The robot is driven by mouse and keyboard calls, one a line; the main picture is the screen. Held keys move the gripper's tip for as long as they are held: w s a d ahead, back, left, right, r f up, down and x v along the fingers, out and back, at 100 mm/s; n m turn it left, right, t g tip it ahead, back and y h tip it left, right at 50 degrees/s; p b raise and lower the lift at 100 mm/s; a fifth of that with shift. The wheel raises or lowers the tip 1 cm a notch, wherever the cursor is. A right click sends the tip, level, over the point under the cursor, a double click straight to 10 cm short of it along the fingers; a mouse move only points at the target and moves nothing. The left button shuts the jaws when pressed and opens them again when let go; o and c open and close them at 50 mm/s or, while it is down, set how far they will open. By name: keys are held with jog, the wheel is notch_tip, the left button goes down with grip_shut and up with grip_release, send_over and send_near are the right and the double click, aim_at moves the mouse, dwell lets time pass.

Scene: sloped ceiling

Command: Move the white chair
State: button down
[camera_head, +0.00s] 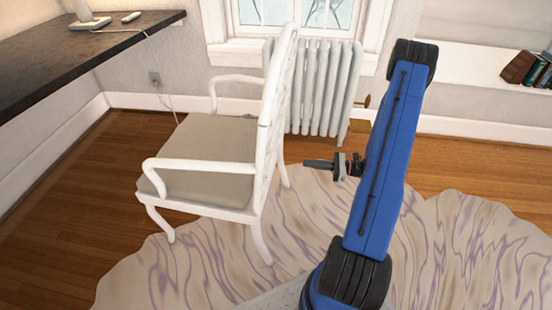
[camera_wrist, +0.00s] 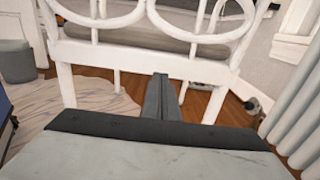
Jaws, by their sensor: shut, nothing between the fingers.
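The white chair (camera_head: 205,145) stands upright in the head view, with a grey-beige seat and white armrests. Its seat faces left toward the desk and its back is on the right. My gripper (camera_head: 308,164) is to the right of the chair back and points left at it. In the wrist view the chair's back (camera_wrist: 145,52), with looped openwork and a lower rail, fills the upper part. The shut fingers (camera_wrist: 162,80) show in front of that lower rail. They hold nothing. I cannot tell whether the fingertips touch the chair.
A dark desk (camera_head: 60,55) with a lamp base is at the left. A white radiator (camera_head: 325,90) stands behind the chair, under the window. A marbled rug (camera_head: 200,265) lies under part of the chair. Wood floor (camera_head: 115,150) is open between chair and desk. Books (camera_head: 535,70) rest on a right ledge.

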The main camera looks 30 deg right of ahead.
jog(key=x, duration=1.1)
jog(key=shift+w+a, duration=0.2)
jog(key=shift+a, duration=0.15)
